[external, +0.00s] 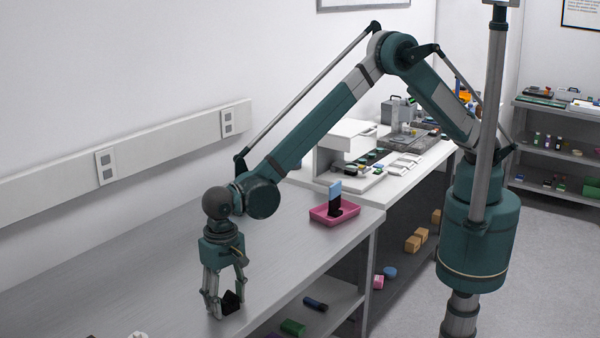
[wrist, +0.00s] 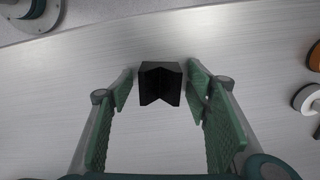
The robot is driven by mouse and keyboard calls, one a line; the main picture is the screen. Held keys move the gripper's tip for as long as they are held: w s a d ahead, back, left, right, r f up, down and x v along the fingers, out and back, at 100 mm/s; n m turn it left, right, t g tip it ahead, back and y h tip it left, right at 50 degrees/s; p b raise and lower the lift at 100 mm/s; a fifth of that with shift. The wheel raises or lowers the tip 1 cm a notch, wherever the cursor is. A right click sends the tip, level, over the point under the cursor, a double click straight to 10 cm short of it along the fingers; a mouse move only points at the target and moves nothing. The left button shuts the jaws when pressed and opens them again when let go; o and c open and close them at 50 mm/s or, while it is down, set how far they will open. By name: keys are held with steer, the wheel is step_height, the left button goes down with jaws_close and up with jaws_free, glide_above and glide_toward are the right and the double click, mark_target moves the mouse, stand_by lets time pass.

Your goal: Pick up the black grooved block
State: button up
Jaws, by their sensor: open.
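The black grooved block (wrist: 160,84) rests on the grey metal bench top, its V-shaped groove visible in the wrist view. In the external view the block (external: 231,301) is beside my fingertips, near the front edge of the bench. My gripper (wrist: 160,92) is open, with one green finger pad on each side of the block and visible gaps between. In the external view my gripper (external: 226,300) points down, low over the bench. I cannot tell how far the fingertips are above the surface.
A pink tray (external: 322,217) holding a black and blue item stands farther along the bench (external: 150,270). Round orange and white objects (wrist: 306,98) lie at the right in the wrist view. The bench around the block is clear. Shelves below hold small items.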

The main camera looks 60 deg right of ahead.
mark_target(227, 302)
steer(key=c, duration=1.1)
steer(key=shift+r, duration=0.15)
step_height(227, 302, up, 10)
stand_by(0.6)
